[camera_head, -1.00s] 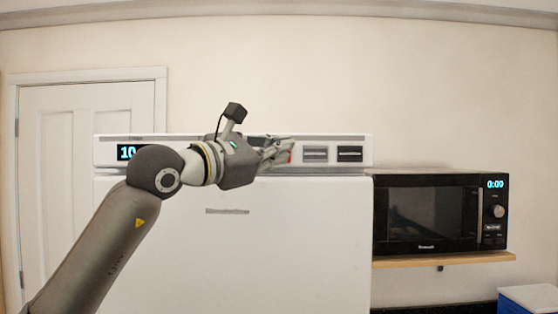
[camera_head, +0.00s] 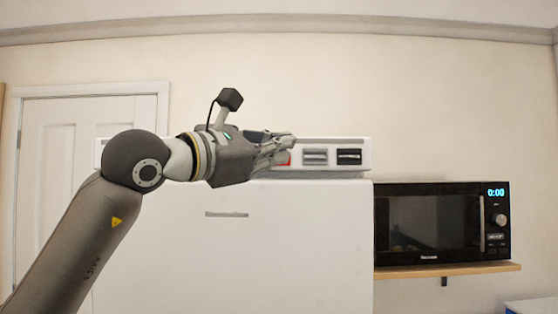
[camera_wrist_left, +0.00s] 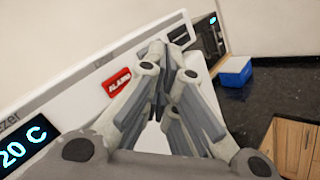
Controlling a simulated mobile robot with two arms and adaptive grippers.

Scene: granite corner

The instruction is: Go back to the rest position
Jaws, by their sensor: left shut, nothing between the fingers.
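My left gripper (camera_head: 276,151) is shut and empty. It reaches in from the left in front of the top panel of a white freezer (camera_head: 290,240), with its fingers pointing right. In the left wrist view the closed fingers (camera_wrist_left: 165,62) fill the middle. A red alarm button (camera_wrist_left: 117,83) on the panel shows beside the fingers, with a gap I cannot judge. In the head view only a bit of the red shows behind the fingertips. My right gripper is in neither view.
A grey switch (camera_head: 315,157) and a black one (camera_head: 349,157) sit right of the fingers. A black microwave (camera_head: 430,222) stands on a wooden shelf (camera_head: 455,270) to the right. A white door (camera_head: 75,120) is behind on the left.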

